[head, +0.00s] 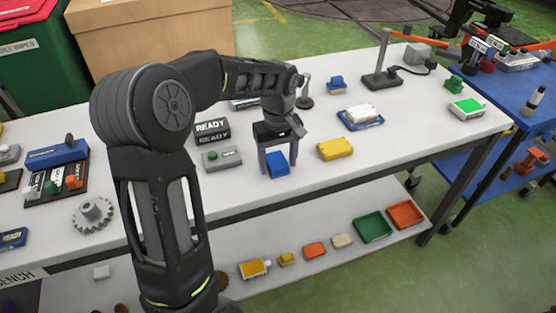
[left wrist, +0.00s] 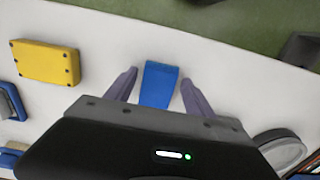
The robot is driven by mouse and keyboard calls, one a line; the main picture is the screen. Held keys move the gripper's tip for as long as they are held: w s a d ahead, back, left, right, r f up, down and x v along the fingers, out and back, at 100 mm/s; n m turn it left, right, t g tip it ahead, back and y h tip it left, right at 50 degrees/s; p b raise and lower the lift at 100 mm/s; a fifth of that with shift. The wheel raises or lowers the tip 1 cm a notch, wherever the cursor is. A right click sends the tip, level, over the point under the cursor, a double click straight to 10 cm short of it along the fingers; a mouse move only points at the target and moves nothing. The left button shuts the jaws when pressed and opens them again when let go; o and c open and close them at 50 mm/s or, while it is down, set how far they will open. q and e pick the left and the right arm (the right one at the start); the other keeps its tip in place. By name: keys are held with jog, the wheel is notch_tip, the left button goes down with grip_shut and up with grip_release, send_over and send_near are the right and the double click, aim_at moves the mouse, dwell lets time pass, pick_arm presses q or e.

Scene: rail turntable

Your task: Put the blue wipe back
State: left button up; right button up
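A small blue block (head: 278,166), which looks like the blue wipe, is at the white bench's front part. My left gripper (head: 277,158) is right over it, fingers pointing down. In the left wrist view the blue wipe (left wrist: 160,84) lies between the two fingers of my left gripper (left wrist: 158,88), with a gap on each side. The gripper is open; whether the wipe rests on the bench is hard to tell. My right gripper is not in view.
A yellow block (head: 335,149) lies right of my gripper, and a blue tray (head: 375,125) with a white item is behind it. A grey button box (head: 222,158) and READY signs (head: 212,128) stand to the left. A lower shelf (head: 335,262) holds trays and small blocks.

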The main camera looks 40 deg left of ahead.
aim_at(278, 164)
pick_arm(q)
jog(key=shift+o, duration=0.3)
jog(key=shift+r, duration=0.1)
notch_tip(278, 164, up, 12)
dwell(0.4)
jog(key=shift+c, duration=0.2)
dwell(2.2)
